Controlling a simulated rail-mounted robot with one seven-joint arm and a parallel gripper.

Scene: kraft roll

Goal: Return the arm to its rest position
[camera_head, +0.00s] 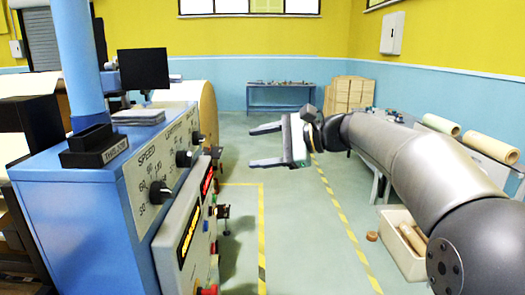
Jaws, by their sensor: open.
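My arm reaches in from the right edge and extends toward the middle of the view. My gripper (262,146) is at its end, with its two fingers spread apart and pointing left. Nothing is between the fingers. The gripper hangs in the air, to the right of the blue machine (88,213) and apart from it.
The machine's control panel (165,165) has dials and buttons facing the aisle. A table (512,183) with paper rolls (488,147) stands on the right. A white bin (402,262) is on the floor under my arm. The floor between yellow lines is clear.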

